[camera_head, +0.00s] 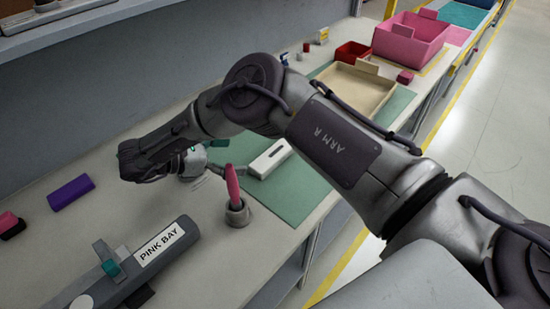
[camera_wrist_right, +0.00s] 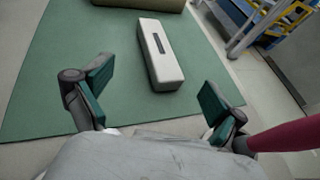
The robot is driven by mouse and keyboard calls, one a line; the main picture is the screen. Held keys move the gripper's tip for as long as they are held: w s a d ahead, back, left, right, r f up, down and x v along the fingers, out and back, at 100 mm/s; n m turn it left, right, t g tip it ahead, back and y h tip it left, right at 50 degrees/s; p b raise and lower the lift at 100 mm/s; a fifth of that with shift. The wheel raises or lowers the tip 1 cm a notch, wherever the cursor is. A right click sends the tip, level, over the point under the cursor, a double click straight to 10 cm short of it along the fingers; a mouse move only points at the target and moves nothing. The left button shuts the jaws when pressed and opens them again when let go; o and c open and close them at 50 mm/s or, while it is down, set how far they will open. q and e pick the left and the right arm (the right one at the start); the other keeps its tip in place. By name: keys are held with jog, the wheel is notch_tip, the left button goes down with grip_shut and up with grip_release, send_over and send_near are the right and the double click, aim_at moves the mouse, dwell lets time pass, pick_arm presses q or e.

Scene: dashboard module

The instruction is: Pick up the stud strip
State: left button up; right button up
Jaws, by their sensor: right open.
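A long white bar (camera_head: 270,158) with a dark slot along its top lies on the green mat; it looks like the stud strip, though I cannot be sure. It also lies ahead in the right wrist view (camera_wrist_right: 158,62), clear of the fingers. My right gripper (camera_head: 212,160) is left of the bar in the head view, low over the bench and partly hidden by my arm. In the right wrist view its teal-padded fingers (camera_wrist_right: 158,95) are spread apart with nothing between them. My left gripper is not in view.
A pink pen-like piece (camera_head: 232,184) stands in a grey holder (camera_head: 238,213) close to the right gripper. A purple block (camera_head: 71,192) and a "PINK BAY" fixture (camera_head: 150,258) are at left. A beige tray (camera_head: 350,92), red box (camera_head: 353,52) and pink bin (camera_head: 408,42) stand further back.

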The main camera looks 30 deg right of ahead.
aim_at(273, 154)
jog(key=x, duration=1.1)
jog(key=shift+d+f+p, duration=0.15)
jog(key=shift+d+p, duration=0.1)
jog(key=shift+p, duration=0.15)
jog(key=shift+a, duration=0.1)
jog(key=c, duration=1.6)
jog(key=shift+w+r, duration=0.1)
jog(key=shift+r, duration=0.1)
